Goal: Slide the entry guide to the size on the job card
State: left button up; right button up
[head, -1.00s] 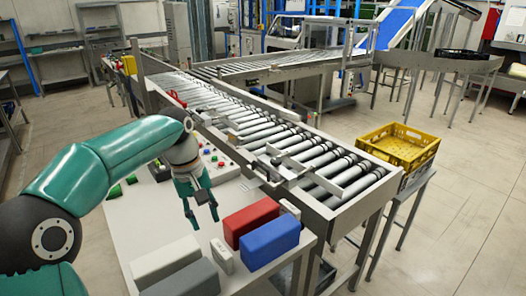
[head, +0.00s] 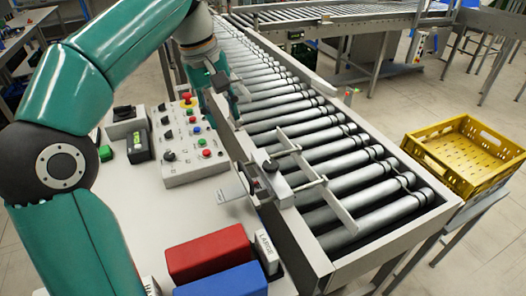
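The entry guide (head: 325,190) is a light metal rail lying lengthwise above the rollers near the conveyor's near end. Cross bars join it to a bracket with a dark knob (head: 270,166) on the conveyor's left side rail. A white upright block (head: 266,252) reading "LARGE" stands beside the red and blue blocks; I cannot tell whether it is the job card. My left gripper (head: 220,108) is open, with nothing seen between its fingers. It is above the conveyor's left edge, beyond the knob and apart from it. My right gripper is not in view.
A grey control box (head: 185,150) with buttons and a red emergency stop stands left of the conveyor. A red block (head: 208,255) and a blue block (head: 225,283) lie on the front table. A yellow crate (head: 465,155) stands at the right. The rollers hold no crate.

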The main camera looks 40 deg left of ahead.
pick_arm(q)
jog(key=b, duration=0.3)
send_near(245, 169)
jog(key=f, duration=0.2)
jog(key=w+f, duration=0.1)
jog(key=f, duration=0.5)
jog(key=shift+w+d+f, duration=0.1)
jog(key=shift+w+d, duration=0.05)
jog(key=shift+d, duration=0.2)
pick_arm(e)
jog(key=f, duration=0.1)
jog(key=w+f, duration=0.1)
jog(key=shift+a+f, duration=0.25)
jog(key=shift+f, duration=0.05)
pick_arm(q)
jog(key=shift+c, duration=0.3)
grip_shut()
